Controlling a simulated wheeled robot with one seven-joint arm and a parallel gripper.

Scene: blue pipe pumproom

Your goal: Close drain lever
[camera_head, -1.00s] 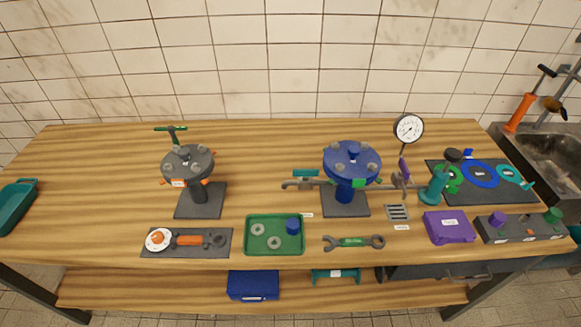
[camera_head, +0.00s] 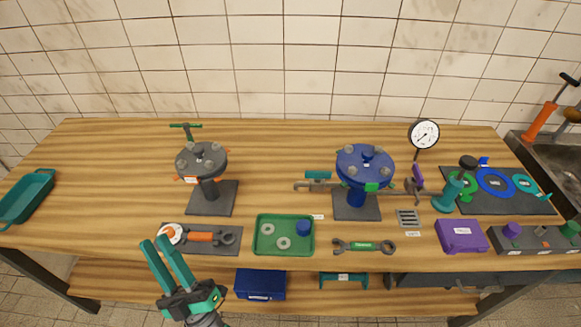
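The blue flanged pump body (camera_head: 365,166) stands on a dark plate at the right middle of the bench, with a grey pipe through it. A purple lever (camera_head: 417,178) is upright or tilted on the pipe's right side, above a small grey drain grate (camera_head: 408,217). A teal lever (camera_head: 318,174) lies roughly along the pipe on the left side. I cannot read which label names the drain lever.
A grey flanged unit (camera_head: 202,160) with a green T-handle stands at the left. A green tray (camera_head: 284,250), a wrench (camera_head: 364,246) and a purple box (camera_head: 460,236) line the front edge. A pressure gauge (camera_head: 424,134) rises behind the purple lever.

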